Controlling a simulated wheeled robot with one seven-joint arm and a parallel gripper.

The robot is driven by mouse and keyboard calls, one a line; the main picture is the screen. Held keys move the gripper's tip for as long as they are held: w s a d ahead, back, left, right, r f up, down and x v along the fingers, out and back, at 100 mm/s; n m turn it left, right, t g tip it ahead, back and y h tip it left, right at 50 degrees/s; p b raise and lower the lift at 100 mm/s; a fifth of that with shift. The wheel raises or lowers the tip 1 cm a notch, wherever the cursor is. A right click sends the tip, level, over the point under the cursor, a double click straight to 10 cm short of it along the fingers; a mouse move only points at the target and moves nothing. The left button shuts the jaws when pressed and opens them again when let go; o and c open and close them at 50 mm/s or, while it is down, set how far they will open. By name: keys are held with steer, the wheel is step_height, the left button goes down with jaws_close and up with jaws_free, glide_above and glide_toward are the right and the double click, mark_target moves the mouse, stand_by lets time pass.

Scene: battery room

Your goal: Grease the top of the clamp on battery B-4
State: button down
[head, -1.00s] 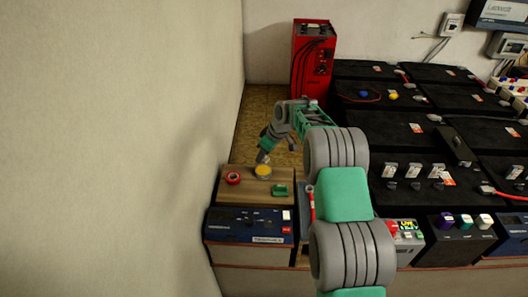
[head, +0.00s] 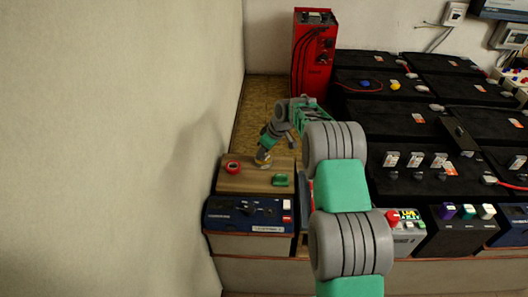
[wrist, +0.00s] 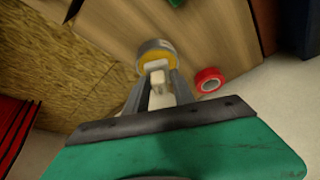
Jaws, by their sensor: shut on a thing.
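My gripper (head: 263,152) is low over the wooden board at left. In the wrist view my gripper (wrist: 158,88) is shut on a small pale thing (wrist: 157,78), mostly hidden between the fingers; it may be a brush. A round tin (head: 262,160) with yellow contents lies right at its tip; the tin also shows in the wrist view (wrist: 154,52). I cannot tell whether the pale thing touches the yellow. Black batteries (head: 400,148) fill the rack at right. Their labels are too small to read, so I cannot tell which is B-4 or see its clamp.
A red tape roll (head: 232,167) and a green item (head: 280,180) lie on the wooden board (head: 240,183). A blue-topped unit (head: 246,211) stands in front. A red cabinet (head: 313,55) stands behind. The wall is close on the left.

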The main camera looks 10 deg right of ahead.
steer(key=shift+s+f+b, duration=0.1)
steer(key=shift+f+b, duration=0.5)
steer(key=shift+f, duration=0.05)
stand_by(1.6)
steer(key=shift+r, duration=0.1)
steer(key=shift+r+p, duration=1.75)
steer(key=shift+r, duration=1.75)
